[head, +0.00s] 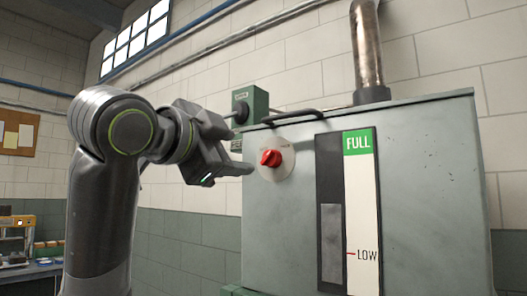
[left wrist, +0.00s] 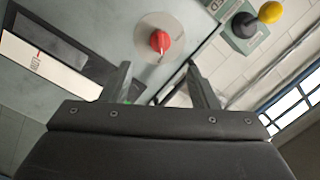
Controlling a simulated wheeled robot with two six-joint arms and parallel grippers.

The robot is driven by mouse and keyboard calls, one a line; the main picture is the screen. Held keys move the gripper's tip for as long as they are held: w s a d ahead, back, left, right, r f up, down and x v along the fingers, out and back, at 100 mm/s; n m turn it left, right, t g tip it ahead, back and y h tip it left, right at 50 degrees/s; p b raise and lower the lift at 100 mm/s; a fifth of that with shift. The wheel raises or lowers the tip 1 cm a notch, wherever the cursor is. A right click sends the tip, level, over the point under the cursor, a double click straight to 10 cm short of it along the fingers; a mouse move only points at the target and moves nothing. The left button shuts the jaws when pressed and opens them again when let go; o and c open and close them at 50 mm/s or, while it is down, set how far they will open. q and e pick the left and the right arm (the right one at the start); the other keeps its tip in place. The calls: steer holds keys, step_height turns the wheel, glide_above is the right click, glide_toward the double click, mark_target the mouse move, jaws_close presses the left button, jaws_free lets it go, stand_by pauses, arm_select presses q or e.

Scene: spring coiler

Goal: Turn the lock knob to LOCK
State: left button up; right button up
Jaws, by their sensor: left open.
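The lock knob (head: 271,158) is a red knob on a round pale plate (head: 284,165) on the front of a grey-green cabinet (head: 430,190). In the left wrist view the knob (left wrist: 160,41) lies ahead of the fingertips, near the middle top. My left gripper (head: 248,168) is just left of the knob in the head view; in the left wrist view its two fingers (left wrist: 158,66) are apart with nothing between them. It does not touch the knob as far as I can see. The plate's lettering is too small to read. My right gripper is not in view.
A gauge panel (head: 362,210) marked FULL and LOW is right of the knob. A dark handle (head: 292,115) and a pipe (head: 368,50) are on the cabinet top. A green box (head: 250,104) with a dark knob stands behind the gripper; a yellow knob (left wrist: 270,12) shows in the left wrist view.

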mark_target(265, 158)
arm_select(q)
steer(key=p+x, duration=0.3)
steer(key=x, duration=0.7)
steer(key=shift+w+d, duration=0.1)
steer(key=shift+w, duration=0.2)
steer(key=c, duration=1)
steer(key=shift+o, duration=0.2)
